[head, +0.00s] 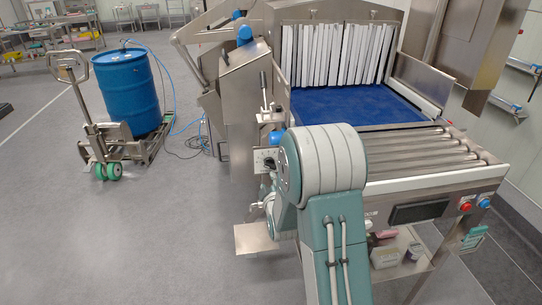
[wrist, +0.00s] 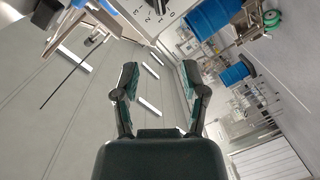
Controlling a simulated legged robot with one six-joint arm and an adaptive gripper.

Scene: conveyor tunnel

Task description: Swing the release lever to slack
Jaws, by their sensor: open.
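A slim upright lever with a dark grip (head: 263,82) stands on the near side of the steel machine in the head view; I cannot tell for sure that it is the release lever. Below it are a blue knob (head: 277,138) and a pale marked plate (head: 263,160), partly behind my arm. A white plate with numbers (wrist: 153,10) shows at the top of the wrist view, beyond the fingertips. My gripper (wrist: 160,78) is open and empty, its two fingers wide apart and touching nothing visible. My arm hides much of this area in the head view.
The roller conveyor (head: 425,155) and blue belt (head: 350,104) lie right of my arm, with strip curtains (head: 335,55) behind. A blue drum (head: 130,90) on a pallet truck (head: 78,85) stands left. Blue hose and cables trail on the floor. The grey floor (head: 110,240) at front left is clear.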

